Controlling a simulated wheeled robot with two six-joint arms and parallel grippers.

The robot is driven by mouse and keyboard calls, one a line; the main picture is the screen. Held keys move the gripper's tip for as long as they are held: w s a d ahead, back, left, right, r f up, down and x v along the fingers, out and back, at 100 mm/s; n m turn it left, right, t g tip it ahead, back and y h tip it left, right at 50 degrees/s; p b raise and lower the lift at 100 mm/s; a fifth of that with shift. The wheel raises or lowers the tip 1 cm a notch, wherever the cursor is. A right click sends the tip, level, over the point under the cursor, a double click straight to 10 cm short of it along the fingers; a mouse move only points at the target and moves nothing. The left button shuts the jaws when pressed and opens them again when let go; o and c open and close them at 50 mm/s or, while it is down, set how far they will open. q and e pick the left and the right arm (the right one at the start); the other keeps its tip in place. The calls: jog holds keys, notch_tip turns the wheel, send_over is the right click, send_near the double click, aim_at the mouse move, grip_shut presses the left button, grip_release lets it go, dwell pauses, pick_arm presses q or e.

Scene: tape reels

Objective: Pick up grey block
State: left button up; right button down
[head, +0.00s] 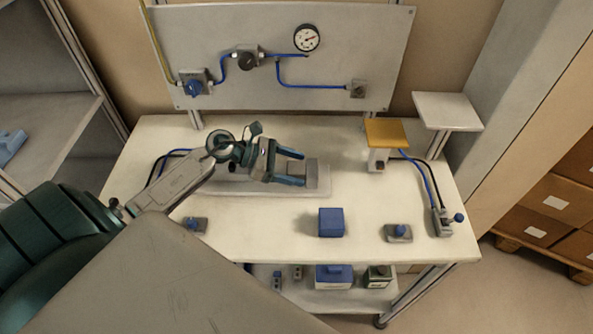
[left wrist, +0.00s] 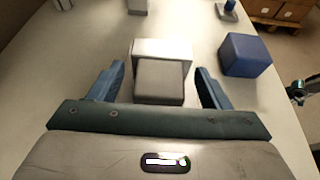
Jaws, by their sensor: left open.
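The grey block (left wrist: 160,82) shows in the left wrist view between the two blue fingers of my left gripper (left wrist: 158,85). A paler grey block-like piece (left wrist: 162,48) is right behind it. In the head view my left gripper (head: 292,167) is open over the table, its fingers pointing right. A grey piece (head: 318,174) at the right end of a pale base shows by the fingertips, partly hidden by them. I cannot tell whether the fingers touch the grey block. My right gripper is not seen.
A blue cube (head: 331,222) stands at the table's front and shows in the left wrist view (left wrist: 245,55). Blue-knobbed switches (head: 398,232) sit near the front edge. A yellow-topped stand (head: 386,133) is at the back right. A gauge panel (head: 290,30) rises behind the table (head: 265,230).

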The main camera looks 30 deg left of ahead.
pick_arm(q)
jog(key=c, duration=1.2)
